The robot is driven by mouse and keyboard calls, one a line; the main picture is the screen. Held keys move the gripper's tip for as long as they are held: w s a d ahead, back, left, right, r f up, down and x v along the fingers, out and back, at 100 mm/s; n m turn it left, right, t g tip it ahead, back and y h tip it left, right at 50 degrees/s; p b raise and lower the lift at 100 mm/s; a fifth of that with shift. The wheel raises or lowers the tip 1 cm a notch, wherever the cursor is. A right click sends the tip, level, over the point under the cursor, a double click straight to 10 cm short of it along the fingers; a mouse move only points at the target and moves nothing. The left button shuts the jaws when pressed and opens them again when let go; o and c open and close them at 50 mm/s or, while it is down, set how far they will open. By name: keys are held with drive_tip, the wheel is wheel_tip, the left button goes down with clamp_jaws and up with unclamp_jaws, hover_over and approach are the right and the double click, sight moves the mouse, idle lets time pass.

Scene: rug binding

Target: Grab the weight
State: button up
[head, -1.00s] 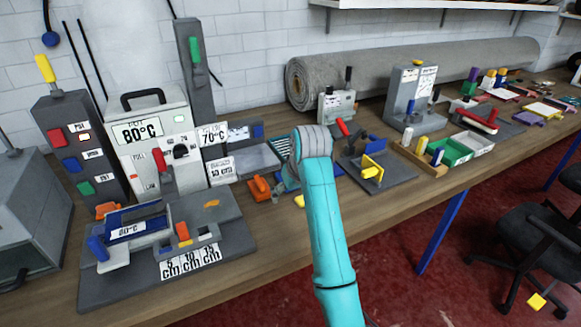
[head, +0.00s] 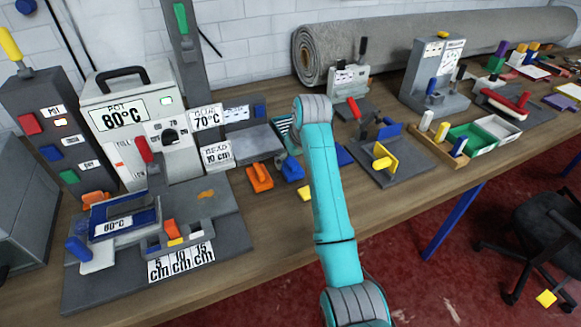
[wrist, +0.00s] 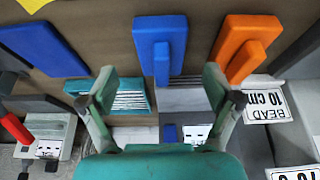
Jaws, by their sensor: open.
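No thing is labelled as the weight, and I cannot tell for sure which one it is. A blue block with an upright grip (wrist: 162,50) lies on the bench ahead of my gripper (wrist: 158,74) in the wrist view, and in the head view (head: 291,168) it sits just left of my arm. An orange block of like shape (wrist: 245,45) lies beside it, also in the head view (head: 260,177). My gripper is open and empty, its fingers spread apart. A teal striped block (wrist: 128,97) shows near the left finger. In the head view my arm hides the gripper.
A 10 cm bead sign (head: 217,154) and grey machine stand left of the blocks. A grey plate with a yellow clamp (head: 385,160) is on the right. A rolled rug (head: 390,48) lies behind.

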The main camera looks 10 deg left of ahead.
sight(291, 160)
drive_tip(key=x, duration=0.5)
drive_tip(key=shift+w+a+r, duration=0.15)
drive_tip(key=shift+w+a, duration=0.1)
drive_tip(key=c, duration=1.6)
drive_tip(key=shift+r, duration=0.1)
clamp_jaws()
